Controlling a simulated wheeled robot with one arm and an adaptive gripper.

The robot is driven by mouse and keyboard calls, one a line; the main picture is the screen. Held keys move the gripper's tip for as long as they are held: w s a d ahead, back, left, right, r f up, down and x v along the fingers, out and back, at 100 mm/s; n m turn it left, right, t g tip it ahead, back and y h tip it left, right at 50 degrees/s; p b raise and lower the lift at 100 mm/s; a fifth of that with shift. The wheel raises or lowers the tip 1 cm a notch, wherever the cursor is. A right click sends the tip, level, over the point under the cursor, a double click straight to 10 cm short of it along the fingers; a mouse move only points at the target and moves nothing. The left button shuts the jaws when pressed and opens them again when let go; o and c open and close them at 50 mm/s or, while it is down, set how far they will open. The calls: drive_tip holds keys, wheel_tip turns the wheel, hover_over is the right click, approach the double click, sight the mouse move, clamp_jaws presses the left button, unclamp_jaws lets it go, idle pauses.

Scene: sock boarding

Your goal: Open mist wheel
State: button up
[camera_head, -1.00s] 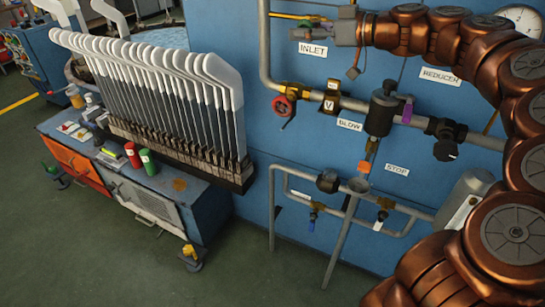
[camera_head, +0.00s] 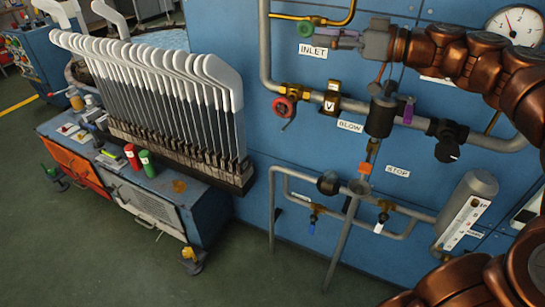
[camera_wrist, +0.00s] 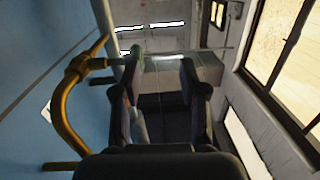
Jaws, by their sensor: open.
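A small green wheel (camera_head: 305,22) sits on the thin yellow pipe (camera_head: 348,16) at the top of the blue panel, above the INLET label. No label reading mist shows. My gripper (camera_head: 330,38) is just right of the green wheel and points left towards it. In the wrist view, my gripper (camera_wrist: 159,80) is open, with both dark fingers spread and nothing between them. A green part (camera_wrist: 136,56), seemingly the wheel, shows beyond the left finger, and the yellow pipe (camera_wrist: 68,105) bends at the left. I cannot tell whether a finger touches the wheel.
A red wheel valve (camera_head: 284,107) and a dark cylinder (camera_head: 380,116) are on the grey pipe below my gripper. A round gauge (camera_head: 515,25) and a flow meter (camera_head: 468,210) are at the right.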

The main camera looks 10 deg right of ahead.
drive_tip(key=s+a+g+h+p, duration=0.1)
drive_tip(key=s+a+g+p, duration=0.1)
drive_tip(key=s+a+g, duration=0.5)
drive_tip(key=s+a+f+m+h+p, duration=0.2)
drive_tip(key=s+a+f+h, duration=0.1)
drive_tip(key=s, duration=0.4)
drive_tip(key=s+a+f+m+g+h+p, duration=0.1)
drive_tip(key=s+a+f+h+p, duration=0.1)
drive_tip(key=s+a+f, duration=0.3)
drive_tip(key=shift+s+f+m+h, duration=0.4)
drive_tip(key=shift+s+f+h, duration=0.5)
drive_tip(key=shift+s+f, duration=0.7)
